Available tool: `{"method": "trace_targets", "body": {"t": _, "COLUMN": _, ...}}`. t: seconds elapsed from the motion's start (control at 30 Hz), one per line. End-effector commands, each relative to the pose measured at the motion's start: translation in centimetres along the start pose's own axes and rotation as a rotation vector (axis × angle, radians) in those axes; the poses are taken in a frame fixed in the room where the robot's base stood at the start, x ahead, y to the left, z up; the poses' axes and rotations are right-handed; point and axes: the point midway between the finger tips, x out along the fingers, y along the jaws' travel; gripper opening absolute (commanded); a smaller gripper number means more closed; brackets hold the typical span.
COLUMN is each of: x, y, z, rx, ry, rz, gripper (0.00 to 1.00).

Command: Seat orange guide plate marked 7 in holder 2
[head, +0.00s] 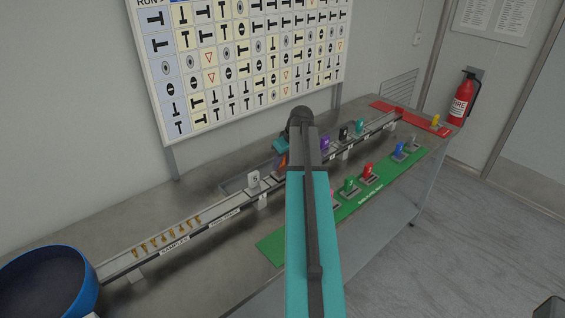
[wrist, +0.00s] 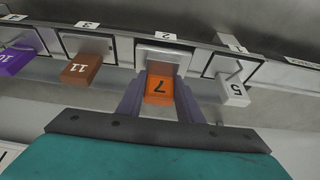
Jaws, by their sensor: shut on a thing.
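My gripper (wrist: 161,78) is shut on the orange guide plate marked 7 (wrist: 158,90), with one finger on each side of it. The far end of the plate reaches to the open front of holder 2 (wrist: 158,52), whose label reads 2. I cannot tell how deep the plate sits in the holder. In the head view a bit of orange plate (head: 282,161) shows beside my arm, which hides most of the gripper and holder 2.
Holder 1 bears a white plate marked 5 (wrist: 234,92); holder 3 bears a brown plate marked 11 (wrist: 82,70). A purple plate (wrist: 14,62) stands farther left. A green mat (head: 272,247) with several coloured plates lies in front. A blue bowl (head: 85,287) stands at left.

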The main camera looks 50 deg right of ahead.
Motion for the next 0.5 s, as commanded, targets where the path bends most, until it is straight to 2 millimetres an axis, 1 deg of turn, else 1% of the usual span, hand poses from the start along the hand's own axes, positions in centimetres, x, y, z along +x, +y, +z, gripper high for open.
{"method": "trace_targets", "body": {"t": 0.5, "x": 0.66, "y": -0.03, "z": 0.25, "rx": 0.0, "ry": 0.001, "rz": 0.0, "gripper": 0.06}}
